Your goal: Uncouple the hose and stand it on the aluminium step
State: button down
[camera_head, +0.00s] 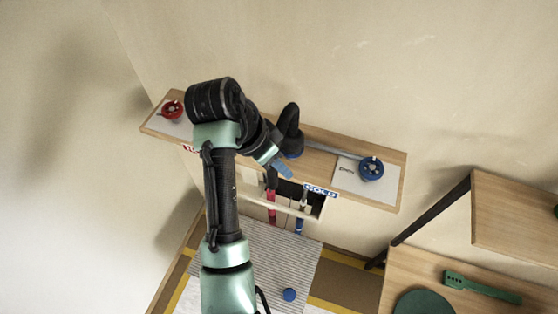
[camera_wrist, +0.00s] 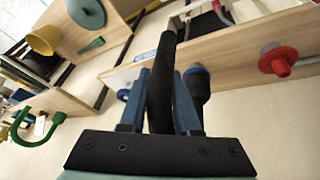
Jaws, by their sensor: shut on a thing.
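My gripper (camera_head: 281,163) is at the wooden shelf, between the red and blue valves. In the wrist view its blue fingers are shut on a black hose (camera_wrist: 160,95) that runs up between them. A thicker dark hose part with a blue collar (camera_wrist: 197,70) stands just right of the fingers. A ribbed grey surface (camera_head: 265,255), seemingly the aluminium step, lies below the shelf.
The shelf (camera_head: 320,165) carries a red valve (camera_head: 173,109) and a blue valve (camera_head: 371,168), with a grey pipe (camera_head: 335,148) toward the blue one. Red and blue pipes hang below. Wooden furniture (camera_head: 515,225) stands at right.

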jog(key=shift+r+p, duration=0.8)
jog(key=shift+r, duration=0.45)
jog(key=shift+r+p, duration=0.9)
jog(key=shift+r, duration=0.15)
notch_tip(320, 180, up, 4)
jog(key=p, duration=0.4)
jog(key=shift+s+f, duration=0.1)
jog(key=shift+f, duration=0.1)
